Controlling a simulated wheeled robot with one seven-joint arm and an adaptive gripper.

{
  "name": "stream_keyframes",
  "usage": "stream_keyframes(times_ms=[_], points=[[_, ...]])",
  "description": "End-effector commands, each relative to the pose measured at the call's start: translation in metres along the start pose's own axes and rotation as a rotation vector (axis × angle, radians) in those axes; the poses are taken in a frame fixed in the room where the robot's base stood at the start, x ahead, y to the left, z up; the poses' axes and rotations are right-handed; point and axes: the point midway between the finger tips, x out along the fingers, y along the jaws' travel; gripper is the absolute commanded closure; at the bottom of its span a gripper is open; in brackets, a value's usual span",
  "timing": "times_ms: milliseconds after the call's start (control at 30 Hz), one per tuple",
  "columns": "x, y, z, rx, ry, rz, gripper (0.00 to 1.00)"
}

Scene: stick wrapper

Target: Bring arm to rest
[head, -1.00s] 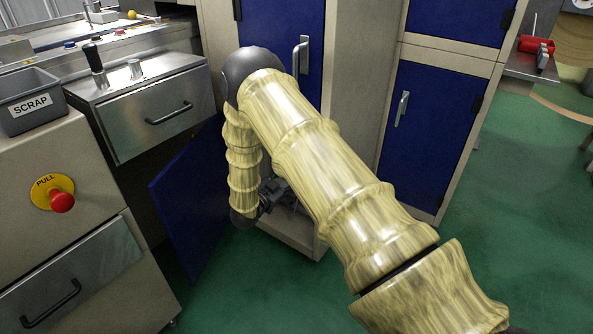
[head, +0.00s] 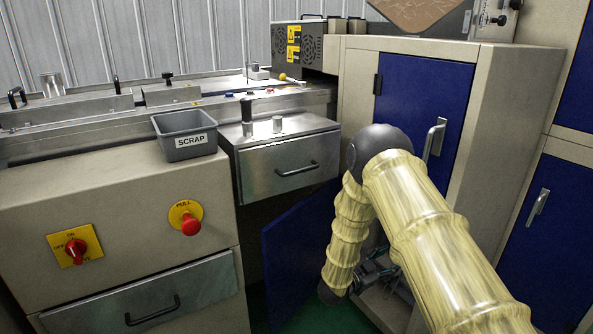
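My arm (head: 425,215), in a pale yellow ribbed cover with dark joints, reaches in from the lower right of the head view. It bends at the dark elbow and hangs down in front of the blue-doored cabinet. My gripper (head: 372,272) is small and partly hidden behind the arm, low by the cabinet's lower opening. Its fingers are too hidden to tell open from shut, and I see nothing clearly held.
A blue door (head: 295,255) hangs open low, left of my arm. A steel drawer (head: 290,165) and a grey SCRAP bin (head: 185,135) are at the left. A red PULL button (head: 191,224) and a red rotary switch (head: 75,250) face front. Blue cabinets (head: 540,225) stand right.

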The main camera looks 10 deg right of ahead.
Motion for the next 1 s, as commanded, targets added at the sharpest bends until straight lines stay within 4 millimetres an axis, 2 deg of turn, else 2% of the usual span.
stream_keyframes(times_ms=[167,300,400,500,600,733,900,1000], points=[[-0.021,0.036,0.044,-0.140,-0.171,-0.107,0.49],[-0.059,0.086,0.090,-0.316,-0.396,-0.230,0.49],[-0.092,0.125,0.117,-0.436,-0.554,-0.303,0.49],[-0.128,0.167,0.134,-0.549,-0.704,-0.366,0.49],[-0.165,0.211,0.144,-0.656,-0.852,-0.421,0.49],[-0.214,0.267,0.146,-0.787,-1.036,-0.485,0.49],[-0.271,0.333,0.134,-0.931,-1.247,-0.553,0.49],[-0.296,0.362,0.123,-0.994,-1.344,-0.583,0.49]])
